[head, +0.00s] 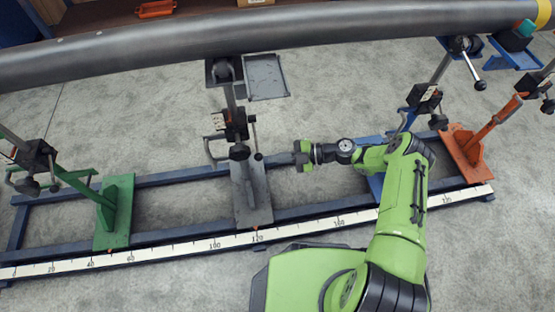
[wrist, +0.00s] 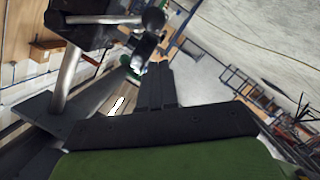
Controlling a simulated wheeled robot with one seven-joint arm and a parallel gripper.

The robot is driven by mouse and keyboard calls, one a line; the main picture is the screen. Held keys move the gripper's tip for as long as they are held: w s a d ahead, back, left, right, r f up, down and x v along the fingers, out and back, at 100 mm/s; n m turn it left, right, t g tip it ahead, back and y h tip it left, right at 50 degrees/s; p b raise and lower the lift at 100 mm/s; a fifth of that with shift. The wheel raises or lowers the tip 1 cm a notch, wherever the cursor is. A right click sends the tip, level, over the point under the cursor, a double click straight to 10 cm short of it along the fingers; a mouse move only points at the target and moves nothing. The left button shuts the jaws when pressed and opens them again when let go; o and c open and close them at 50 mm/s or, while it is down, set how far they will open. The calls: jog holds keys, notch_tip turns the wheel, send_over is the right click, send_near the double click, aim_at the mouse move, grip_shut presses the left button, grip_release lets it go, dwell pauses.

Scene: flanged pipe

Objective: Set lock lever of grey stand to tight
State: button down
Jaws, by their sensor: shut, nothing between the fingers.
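The grey stand (head: 251,195) stands on the blue rail frame left of my gripper in the head view. Its post carries a black clamp block (head: 236,124), also seen at upper left in the wrist view (wrist: 82,28). A thin bar with a dark end (head: 258,157) hangs at the block's right side; a bent crank with a black knob (head: 239,152) is in front. In the wrist view a silver bar (wrist: 105,19) ends in a black knob (wrist: 153,18). I cannot tell the lever's setting. My gripper (head: 298,151) is shut and empty, right of these parts and apart from them; its fingers (wrist: 157,70) point towards a dark rounded part.
A large grey pipe (head: 200,45) lies across the top. A grey tray (head: 265,77) sits beside the stand's head. A green stand (head: 116,210) is left; blue (head: 425,98) and orange (head: 467,150) stands are right. A scale strip (head: 180,247) runs along the front rail.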

jog(key=v, duration=1)
jog(key=shift+w+p, duration=0.2)
jog(key=shift+p, duration=0.25)
jog(key=s+d+r+m+h, duration=0.15)
jog(key=r+m+h, duration=0.25)
jog(key=r, duration=0.4)
jog(key=s+r+m+t+h, duration=0.1)
jog(key=s+r+m+h, duration=0.3)
jog(key=r, duration=0.4)
jog(key=s+d+r+m+h, duration=0.1)
jog(key=r+m+h, duration=0.3)
jog(key=r, duration=0.5)
jog(key=s+d+r+m+t+h, duration=0.2)
jog(key=s+d+r+m+t, duration=0.15)
jog(key=s+m, duration=0.55)
jog(key=s+d+r+m+t+h, duration=0.2)
jog(key=s+d+r+m, duration=0.15)
jog(key=s+m, duration=0.5)
notch_tip(320, 180, up, 18)
jog(key=s+n+p, duration=0.1)
jog(key=n+p, duration=0.1)
jog(key=p, duration=1.5)
jog(key=shift+a+f, duration=0.2)
jog(key=shift+a, duration=0.25)
